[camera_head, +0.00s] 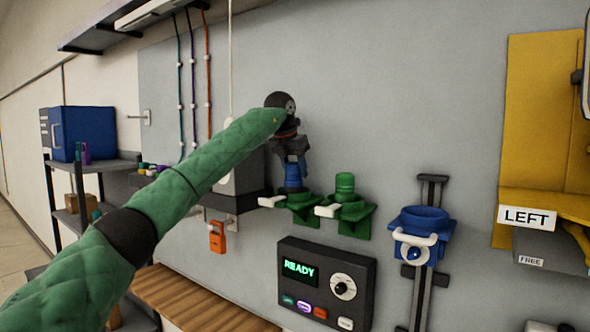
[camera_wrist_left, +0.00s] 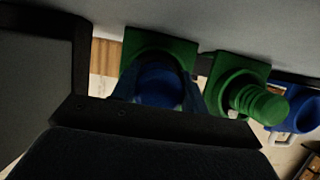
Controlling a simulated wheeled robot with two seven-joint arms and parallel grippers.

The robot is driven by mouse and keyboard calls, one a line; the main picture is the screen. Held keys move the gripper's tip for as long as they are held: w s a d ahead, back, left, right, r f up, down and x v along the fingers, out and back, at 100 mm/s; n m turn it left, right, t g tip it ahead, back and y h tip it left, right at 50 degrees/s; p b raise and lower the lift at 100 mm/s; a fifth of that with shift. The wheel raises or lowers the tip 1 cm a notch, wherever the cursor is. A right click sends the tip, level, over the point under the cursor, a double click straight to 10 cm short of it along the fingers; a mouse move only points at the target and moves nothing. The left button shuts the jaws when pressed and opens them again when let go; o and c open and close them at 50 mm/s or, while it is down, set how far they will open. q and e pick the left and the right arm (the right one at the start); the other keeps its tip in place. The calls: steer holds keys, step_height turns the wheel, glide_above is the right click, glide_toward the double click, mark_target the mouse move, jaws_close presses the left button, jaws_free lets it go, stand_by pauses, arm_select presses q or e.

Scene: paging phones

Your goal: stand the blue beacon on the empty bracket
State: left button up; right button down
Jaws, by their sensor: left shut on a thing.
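My left gripper (camera_head: 292,158) points down at the wall and is shut on the blue beacon (camera_head: 293,180). The beacon is upright at the left green bracket (camera_head: 300,206), its lower end at the bracket's opening; I cannot tell whether it rests in it. In the left wrist view the blue beacon (camera_wrist_left: 160,88) is between the dark fingers, over the green bracket (camera_wrist_left: 158,42). The right green bracket (camera_head: 352,215) holds a ribbed green beacon (camera_head: 345,187), which also shows in the left wrist view (camera_wrist_left: 262,103). My right gripper is not seen.
A blue bracket (camera_head: 420,222) with a white handle hangs on a dark rail to the right. A dark panel (camera_head: 327,280) reading READY is below the green brackets. A yellow unit (camera_head: 540,130) marked LEFT stands far right. An orange tag (camera_head: 217,237) hangs at left.

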arm_select(q)
steer(key=shift+f+p, duration=0.35)
steer(key=shift+f, duration=0.45)
steer(key=o, duration=0.9)
steer(key=shift+f, duration=0.1)
steer(key=shift+c, duration=0.2)
steer(key=o, duration=0.4)
steer(key=shift+o, duration=0.2)
